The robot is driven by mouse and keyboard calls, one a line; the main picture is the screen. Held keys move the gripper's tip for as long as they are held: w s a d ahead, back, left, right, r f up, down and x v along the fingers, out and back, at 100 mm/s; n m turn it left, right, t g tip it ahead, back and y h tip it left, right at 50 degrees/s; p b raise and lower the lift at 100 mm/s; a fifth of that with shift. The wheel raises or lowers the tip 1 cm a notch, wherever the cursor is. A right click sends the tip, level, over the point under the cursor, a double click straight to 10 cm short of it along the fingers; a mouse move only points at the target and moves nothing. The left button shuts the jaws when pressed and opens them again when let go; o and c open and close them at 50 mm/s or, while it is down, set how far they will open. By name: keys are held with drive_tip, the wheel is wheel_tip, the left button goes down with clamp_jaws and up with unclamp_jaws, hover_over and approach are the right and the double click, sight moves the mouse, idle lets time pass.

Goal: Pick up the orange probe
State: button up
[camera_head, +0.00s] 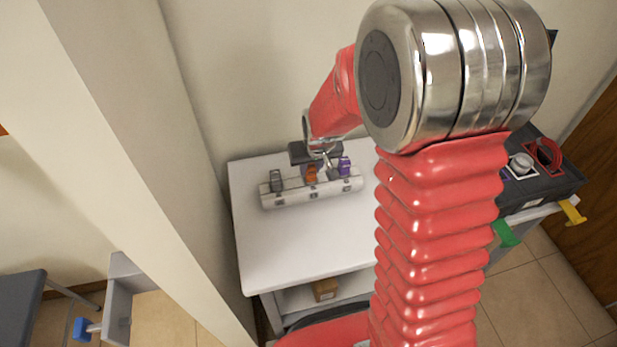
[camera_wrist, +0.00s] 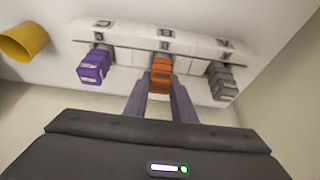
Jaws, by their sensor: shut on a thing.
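The orange probe (camera_wrist: 161,75) sits in the middle of a white rack, and it also shows in the head view (camera_head: 310,174). My gripper (camera_wrist: 161,88) is shut on the orange probe, with a purple-grey finger on each side of it. The probe is still at the rack; its lower part is hidden. In the head view my gripper (camera_head: 318,160) is above the rack's back side, partly covered by my wrist.
The white rack (camera_head: 290,196) stands on a white table (camera_head: 290,250). A purple probe (camera_wrist: 94,68) and a grey probe (camera_wrist: 221,80) flank the orange one. A yellow cup-like object (camera_wrist: 25,42) is at the wrist view's left. A dark case (camera_head: 560,185) stands right; the table front is clear.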

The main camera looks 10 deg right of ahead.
drive_tip(key=shift+r, duration=0.1)
clamp_jaws()
wheel_tip(320, 180, up, 10)
drive_tip(key=shift+f, duration=0.1)
idle(0.8)
